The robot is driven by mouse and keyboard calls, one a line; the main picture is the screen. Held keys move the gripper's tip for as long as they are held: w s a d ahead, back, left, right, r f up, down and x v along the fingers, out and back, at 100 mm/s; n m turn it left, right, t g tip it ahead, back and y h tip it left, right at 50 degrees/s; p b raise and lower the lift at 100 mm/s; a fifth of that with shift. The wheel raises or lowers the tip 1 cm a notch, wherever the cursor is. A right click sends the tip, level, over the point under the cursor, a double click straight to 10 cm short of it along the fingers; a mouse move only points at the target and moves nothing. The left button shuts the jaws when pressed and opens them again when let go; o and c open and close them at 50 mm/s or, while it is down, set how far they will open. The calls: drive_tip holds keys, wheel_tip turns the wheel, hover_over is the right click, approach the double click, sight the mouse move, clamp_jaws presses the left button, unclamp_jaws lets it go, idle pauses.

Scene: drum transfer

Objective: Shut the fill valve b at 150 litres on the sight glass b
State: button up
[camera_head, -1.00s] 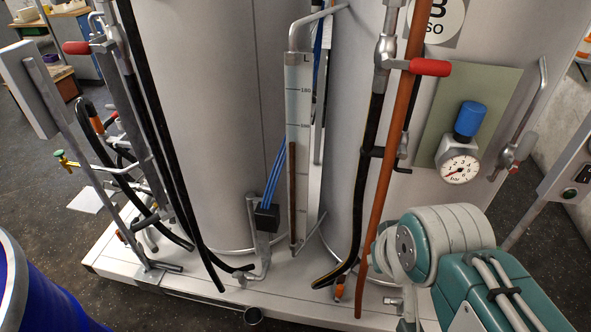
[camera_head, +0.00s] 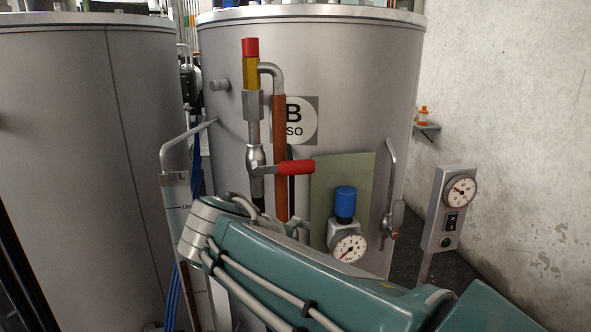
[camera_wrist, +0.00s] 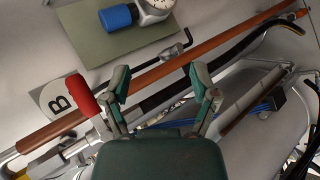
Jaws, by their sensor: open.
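The fill valve b (camera_head: 256,156) sits on the upright pipe in front of tank B. Its red lever (camera_head: 288,167) points right, across the pipe, in the head view. In the wrist view the red lever (camera_wrist: 83,95) lies just left of my left finger, outside the jaws. My gripper (camera_wrist: 157,84) is open and empty; my arm hides it in the head view. The sight glass b (camera_head: 178,205) stands left of the valve.
A gauge (camera_head: 348,245) with a blue cap (camera_head: 345,203) is on a green plate right of the valve. An orange pipe (camera_head: 280,130) runs close beside the valve. A control box (camera_head: 447,210) stands at the right, before the wall.

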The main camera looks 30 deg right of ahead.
sight(290, 170)
drive_tip(key=w+a+r+n+t+h, duration=0.25)
drive_tip(key=w+r+h, duration=0.25)
drive_tip(key=w+r, duration=0.35)
drive_tip(key=shift+m, duration=0.45)
drive_tip(key=x, duration=1)
drive_tip(key=shift+s+d+r, duration=0.1)
drive_tip(key=shift+s+d, duration=0.05)
drive_tip(key=shift+d, duration=0.15)
drive_tip(key=shift+a, duration=0.1)
clamp_jaws()
